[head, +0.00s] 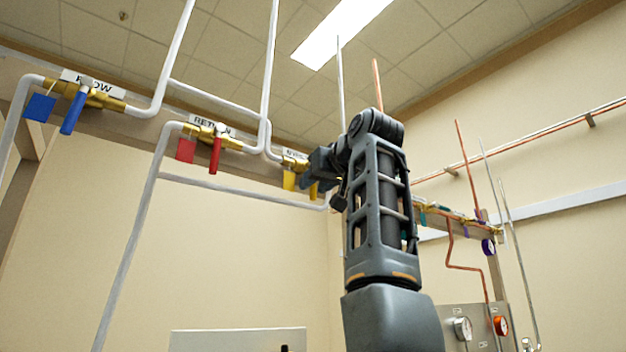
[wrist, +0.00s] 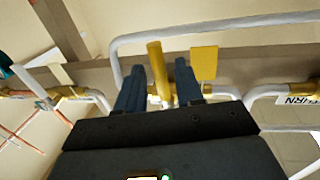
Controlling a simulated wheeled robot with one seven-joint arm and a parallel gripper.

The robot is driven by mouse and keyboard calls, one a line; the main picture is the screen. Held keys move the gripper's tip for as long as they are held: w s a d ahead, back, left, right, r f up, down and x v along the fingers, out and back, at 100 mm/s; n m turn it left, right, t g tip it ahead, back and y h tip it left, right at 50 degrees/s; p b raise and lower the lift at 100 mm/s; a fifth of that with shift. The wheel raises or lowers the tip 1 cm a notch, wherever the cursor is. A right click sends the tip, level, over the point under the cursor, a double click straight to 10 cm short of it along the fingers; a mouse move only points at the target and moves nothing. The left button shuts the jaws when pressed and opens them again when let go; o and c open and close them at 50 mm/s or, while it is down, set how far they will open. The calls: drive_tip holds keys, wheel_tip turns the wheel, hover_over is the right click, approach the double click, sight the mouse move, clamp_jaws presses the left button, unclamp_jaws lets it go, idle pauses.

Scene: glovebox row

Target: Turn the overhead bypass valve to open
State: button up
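The bypass valve is the third brass valve on the overhead pipes, with a yellow lever and a square yellow tag (head: 289,180). Its label is mostly hidden behind my arm in the head view. The yellow lever (head: 313,190) hangs down below the pipe, just beside my gripper (head: 320,163). In the wrist view the lever (wrist: 157,65) stands between the two dark fingers of my gripper (wrist: 160,67), with a gap visible on each side. The fingers are open. The yellow tag (wrist: 204,63) is just right of the right finger.
Left along the pipes are a return valve with a red lever (head: 215,155) and a flow valve with a blue lever (head: 73,112). White pipes (head: 165,65) rise around them. Thinner lines with small valves (head: 450,213) run to the right. A gauge panel (head: 470,325) is lower right.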

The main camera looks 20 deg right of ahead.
drive_tip(key=shift+w+a, duration=0.15)
drive_tip(key=shift+w, duration=0.7)
drive_tip(key=shift+c, duration=0.2)
clamp_jaws()
